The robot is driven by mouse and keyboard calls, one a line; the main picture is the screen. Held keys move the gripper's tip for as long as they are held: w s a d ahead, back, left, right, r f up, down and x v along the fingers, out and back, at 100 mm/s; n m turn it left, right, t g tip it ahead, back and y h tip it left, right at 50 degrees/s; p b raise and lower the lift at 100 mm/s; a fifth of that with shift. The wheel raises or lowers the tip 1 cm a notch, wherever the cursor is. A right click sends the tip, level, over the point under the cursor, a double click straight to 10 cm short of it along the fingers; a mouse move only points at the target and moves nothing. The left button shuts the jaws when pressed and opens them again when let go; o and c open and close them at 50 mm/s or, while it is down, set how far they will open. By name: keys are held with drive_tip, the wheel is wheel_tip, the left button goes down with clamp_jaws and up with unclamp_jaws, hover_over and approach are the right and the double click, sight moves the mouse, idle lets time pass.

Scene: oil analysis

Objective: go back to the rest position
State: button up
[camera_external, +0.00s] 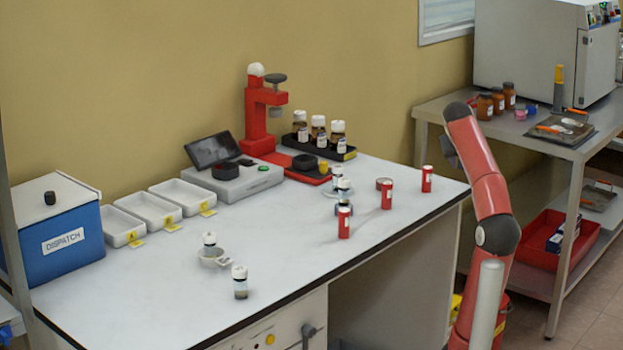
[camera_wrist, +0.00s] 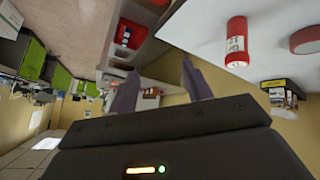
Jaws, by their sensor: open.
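My red arm (camera_external: 483,175) stands at the right end of the white bench (camera_external: 290,240), with its upper part folded up and back toward the wall. In the wrist view my gripper (camera_wrist: 160,85) is open, its two fingers apart with nothing between them. In the outside view the gripper is mostly hidden behind the arm. The wrist view is turned over and shows a red cylinder (camera_wrist: 236,42) and a round red thing (camera_wrist: 307,40) on the white bench top, both apart from the fingers.
Red cylinders (camera_external: 426,179) and white-capped vials (camera_external: 240,282) stand on the bench. Beyond are a red press (camera_external: 262,112), a black rack of bottles (camera_external: 345,153), white trays (camera_external: 181,196) and a blue dispatch box (camera_external: 62,232). A metal side table (camera_external: 440,110) stands right of the bench.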

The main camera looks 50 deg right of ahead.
drive_tip(key=s+d+f+m+g+y, duration=0.1)
drive_tip(key=s+f, duration=0.4)
drive_tip(key=f, duration=0.3)
drive_tip(key=s+f+m+y, duration=0.1)
drive_tip(key=s+f, duration=0.4)
drive_tip(key=f, duration=0.2)
drive_tip(key=w+a+f+n+t+y+p, duration=0.1)
drive_tip(key=w+a+f+n+y+p, duration=0.1)
drive_tip(key=w+a+f, duration=0.4)
drive_tip(key=w+a+f+n+t+y+p, duration=0.1)
drive_tip(key=w+a+f+n+y, duration=0.15)
drive_tip(key=a, duration=0.45)
drive_tip(key=w+a+f+n+t+y+p, duration=0.1)
drive_tip(key=a+n, duration=0.5)
drive_tip(key=a, duration=1.2)
drive_tip(key=shift+a+f+t+p, duration=0.3)
drive_tip(key=shift+a+f+t, duration=0.1)
drive_tip(key=shift+f, duration=0.3)
